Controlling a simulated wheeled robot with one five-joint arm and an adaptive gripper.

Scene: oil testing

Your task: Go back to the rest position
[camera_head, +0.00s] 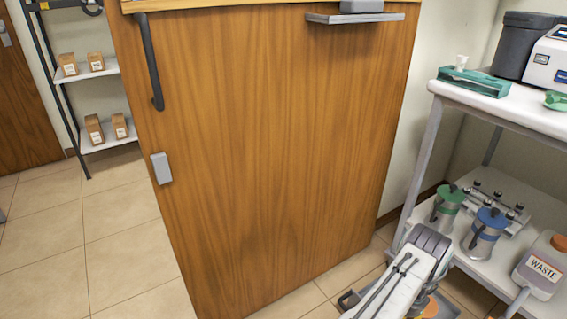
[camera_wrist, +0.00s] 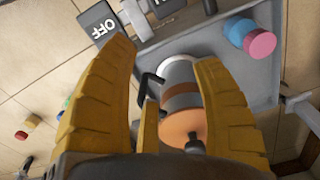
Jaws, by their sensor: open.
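Between and beyond the fingers is a grey can with an orange lid (camera_wrist: 183,130) and a dark handle, on a grey tray (camera_wrist: 228,88). I cannot tell whether a finger touches the can. In the head view my white arm link reaches down at the bottom right. The gripper end is mostly hidden there behind the arm.
In the head view a closed brown wooden door (camera_head: 270,150) fills the middle. To its right, a white table's lower shelf (camera_head: 482,268) holds a green-lidded can (camera_head: 446,208), a blue-lidded can (camera_head: 484,236) and a WASTE bottle (camera_head: 541,268). Tiled floor (camera_head: 120,255) at left is clear.

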